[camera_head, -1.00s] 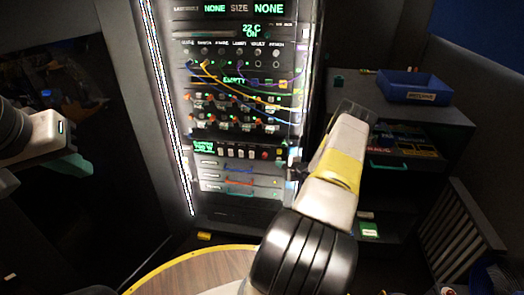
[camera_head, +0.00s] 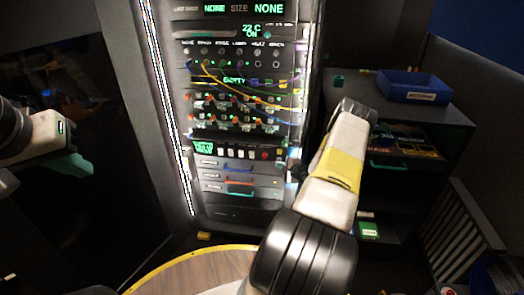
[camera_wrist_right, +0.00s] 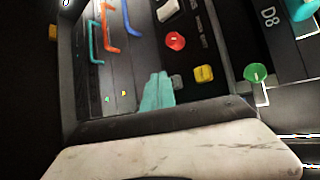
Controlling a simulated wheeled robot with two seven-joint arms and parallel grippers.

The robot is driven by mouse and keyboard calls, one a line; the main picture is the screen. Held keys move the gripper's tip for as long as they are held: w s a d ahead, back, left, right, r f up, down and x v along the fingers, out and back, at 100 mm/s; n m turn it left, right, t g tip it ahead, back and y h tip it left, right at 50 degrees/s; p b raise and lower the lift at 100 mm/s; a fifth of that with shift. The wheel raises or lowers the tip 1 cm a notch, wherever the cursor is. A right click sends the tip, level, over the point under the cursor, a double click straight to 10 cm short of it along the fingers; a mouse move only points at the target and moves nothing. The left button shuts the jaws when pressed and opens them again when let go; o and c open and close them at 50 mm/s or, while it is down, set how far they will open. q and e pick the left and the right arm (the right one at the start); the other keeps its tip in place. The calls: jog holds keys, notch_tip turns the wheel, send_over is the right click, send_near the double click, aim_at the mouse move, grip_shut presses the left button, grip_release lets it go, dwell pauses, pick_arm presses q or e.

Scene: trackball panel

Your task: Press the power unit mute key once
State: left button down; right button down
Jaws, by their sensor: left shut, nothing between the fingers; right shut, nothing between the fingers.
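The power unit (camera_head: 235,153) is a rack panel with a green display, a row of pale keys and a red key (camera_head: 265,155). The right wrist view shows its red key (camera_wrist_right: 175,40), a pale key (camera_wrist_right: 167,10), a yellow key (camera_wrist_right: 204,73) and a small darker key (camera_wrist_right: 176,82). Key labels are unreadable, so I cannot tell which is mute. My right gripper (camera_wrist_right: 158,92) is shut and empty, its teal fingertips close to the darker key; contact is unclear. The arm mostly hides it in the head view. My left gripper (camera_head: 70,165) is shut and empty, far left of the rack.
Patch cables and switches fill the rack above the power unit. Drawers with coloured handles (camera_head: 239,183) lie below it. A green round button (camera_wrist_right: 255,72) sits beside the keys in the wrist view. A shelf with a blue bin (camera_head: 414,88) stands right of the rack.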

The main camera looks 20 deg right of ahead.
jog(key=shift+s, duration=0.1)
jog(key=s+a, duration=0.1)
jog(key=s, duration=0.1)
jog(key=s+a, duration=0.1)
jog(key=s, duration=0.1)
jog(key=shift+a, duration=0.3)
dwell(0.9)
